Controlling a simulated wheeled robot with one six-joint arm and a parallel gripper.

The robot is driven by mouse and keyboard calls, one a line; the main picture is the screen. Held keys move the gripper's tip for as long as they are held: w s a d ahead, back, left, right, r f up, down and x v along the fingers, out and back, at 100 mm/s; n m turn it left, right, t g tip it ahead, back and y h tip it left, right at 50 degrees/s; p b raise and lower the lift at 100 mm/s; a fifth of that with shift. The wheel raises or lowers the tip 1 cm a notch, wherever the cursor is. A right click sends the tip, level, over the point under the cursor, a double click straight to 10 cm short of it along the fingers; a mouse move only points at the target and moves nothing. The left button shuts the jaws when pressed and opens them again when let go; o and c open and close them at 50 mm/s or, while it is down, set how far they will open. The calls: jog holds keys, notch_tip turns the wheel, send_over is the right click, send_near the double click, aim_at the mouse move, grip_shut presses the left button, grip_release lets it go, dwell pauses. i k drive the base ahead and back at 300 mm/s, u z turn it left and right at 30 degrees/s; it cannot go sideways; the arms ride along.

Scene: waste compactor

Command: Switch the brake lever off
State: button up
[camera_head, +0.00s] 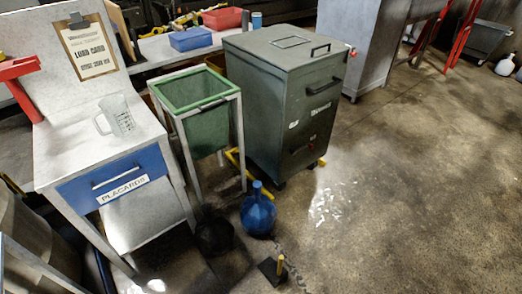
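I see no part clearly recognisable as a brake lever. A short yellow upright handle (281,264) stands on a small black base on the floor at the bottom centre, with a dark chain or cord beside it. A small yellow part (321,162) shows low at the right side of the dark green cabinet (307,105), by the floor. I cannot tell whether any of these is the lever or how it is set. My gripper is not in view.
A table with a blue drawer (115,183) and measuring jug (118,115) stands left. A green bin (207,130) in a frame stands beside the cabinet. A blue jug (258,212) and black bag (214,234) are on the floor. Floor on the right is open.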

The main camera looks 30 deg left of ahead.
aim_at(312, 146)
jog(key=u, duration=0.5)
jog(key=k, duration=0.35)
jog(key=u, duration=0.4)
jog(key=i, duration=0.5)
jog(key=z, duration=1.15)
jog(key=i, duration=2.4)
jog(key=u, duration=2.65)
